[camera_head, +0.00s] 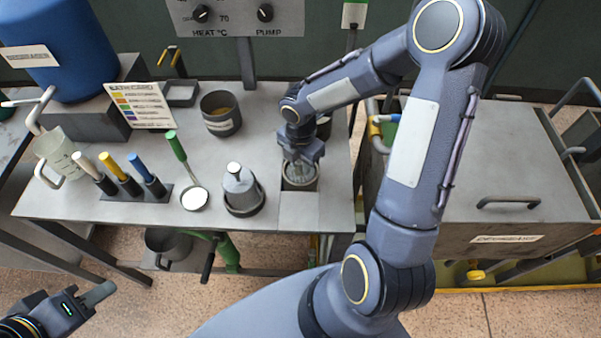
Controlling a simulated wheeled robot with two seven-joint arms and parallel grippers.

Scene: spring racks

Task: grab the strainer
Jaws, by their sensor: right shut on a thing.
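My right gripper (301,160) reaches down from above over the right part of the grey bench. It is shut on the upper part of a small round grey strainer (300,182), which sits in a square spot near the bench's front edge. The gripper hides the strainer's top, and its mesh is too small to make out clearly. My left gripper (98,294) is at the lower left, off the bench and away from the strainer. Its fingers are seen from the side, so I cannot tell whether they are open.
A lidded grey pot (241,192) stands just left of the strainer. A lidded tank (520,165) is at the right.

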